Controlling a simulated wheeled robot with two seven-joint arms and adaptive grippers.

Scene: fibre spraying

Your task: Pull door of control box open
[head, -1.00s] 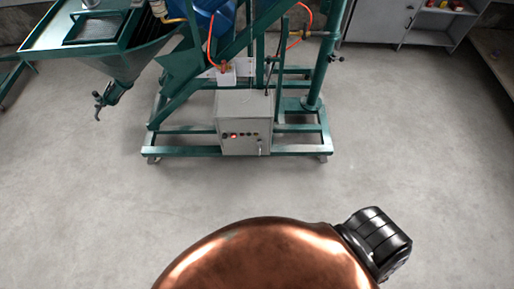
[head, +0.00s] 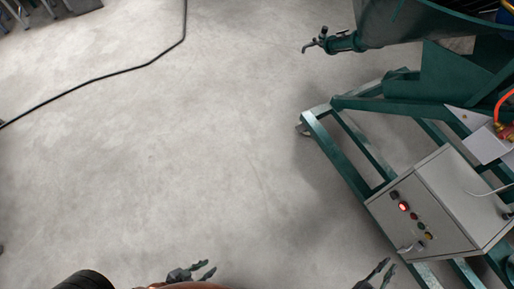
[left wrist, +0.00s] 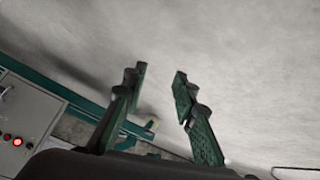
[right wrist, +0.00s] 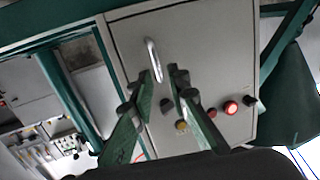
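The control box (head: 420,205) is a grey cabinet at the right of the head view, with a lit red light and several buttons on its front. Its door (right wrist: 200,35) looks shut in the right wrist view. A silver handle (right wrist: 152,58) stands out from the door, and it also shows in the head view (head: 410,247). My right gripper (right wrist: 160,77) is open, its fingertips either side of the handle's lower end in the picture; contact cannot be told. My left gripper (head: 209,267) is open and empty, well left of the box.
The box sits on a green wheeled frame (head: 345,155) whose beams run beside it. A green hopper with a spout (head: 340,42) overhangs at the upper right. A black cable (head: 105,77) lies on the floor at the upper left. The concrete floor between is clear.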

